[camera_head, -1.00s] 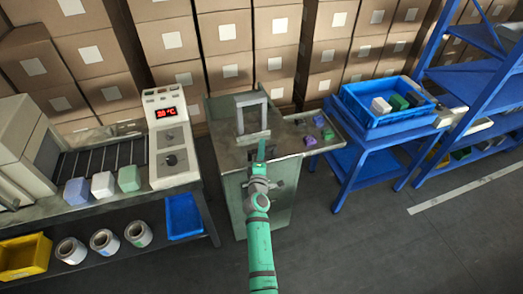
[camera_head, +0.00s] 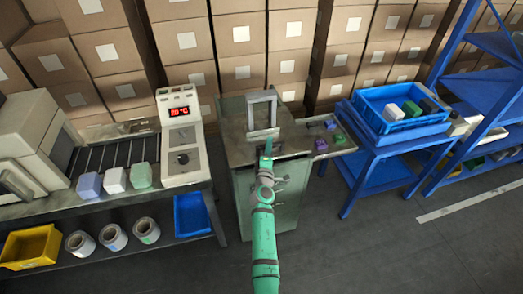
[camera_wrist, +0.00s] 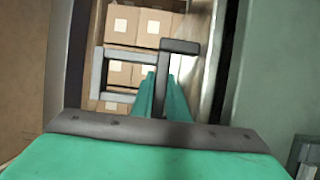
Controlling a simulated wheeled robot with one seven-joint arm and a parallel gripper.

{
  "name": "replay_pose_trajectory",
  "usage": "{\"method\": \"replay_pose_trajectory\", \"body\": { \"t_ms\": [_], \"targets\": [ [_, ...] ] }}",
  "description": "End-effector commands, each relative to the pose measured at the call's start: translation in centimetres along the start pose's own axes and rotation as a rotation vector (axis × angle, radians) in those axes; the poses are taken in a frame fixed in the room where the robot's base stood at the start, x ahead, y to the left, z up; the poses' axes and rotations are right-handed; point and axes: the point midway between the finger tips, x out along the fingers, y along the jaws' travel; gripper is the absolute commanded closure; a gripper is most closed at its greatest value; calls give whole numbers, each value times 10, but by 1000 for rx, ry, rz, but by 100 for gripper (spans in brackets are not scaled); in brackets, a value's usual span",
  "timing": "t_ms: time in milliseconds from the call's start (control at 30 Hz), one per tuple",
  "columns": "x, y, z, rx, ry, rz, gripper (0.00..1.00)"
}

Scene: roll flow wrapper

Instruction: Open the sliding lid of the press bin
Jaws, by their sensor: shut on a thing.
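The press bin (camera_head: 240,205) is a grey-green metal cabinet in the middle of the head view. A grey upright frame (camera_head: 249,112) stands on its top. My gripper (camera_head: 267,148) reaches over the bin's front top edge, just in front of this frame. In the wrist view my green fingers (camera_wrist: 163,98) close on a grey bar, the handle (camera_wrist: 163,72), with a wider crosspiece at its far end. The frame shows beside it on the left. The fingers partly hide the handle. I cannot tell how far the sliding lid stands open.
A side shelf with small purple and green blocks (camera_head: 320,144) juts from the bin's right. A blue table (camera_head: 372,160) with a blue crate (camera_head: 362,105) stands farther right. A conveyor machine (camera_head: 182,140) with a red display stands left. Boxes (camera_head: 240,35) fill the back. Floor is clear at front right.

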Motion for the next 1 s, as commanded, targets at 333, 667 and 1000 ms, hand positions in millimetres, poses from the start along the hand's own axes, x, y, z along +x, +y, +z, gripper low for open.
{"method": "replay_pose_trajectory", "body": {
  "t_ms": [333,667,1000],
  "targets": [
    [4,-2,17,2,-29,-5,100],
    [4,-1,12,2,-19,-3,67],
    [-21,-2,11,2,-19,-4,67]
  ]
}}
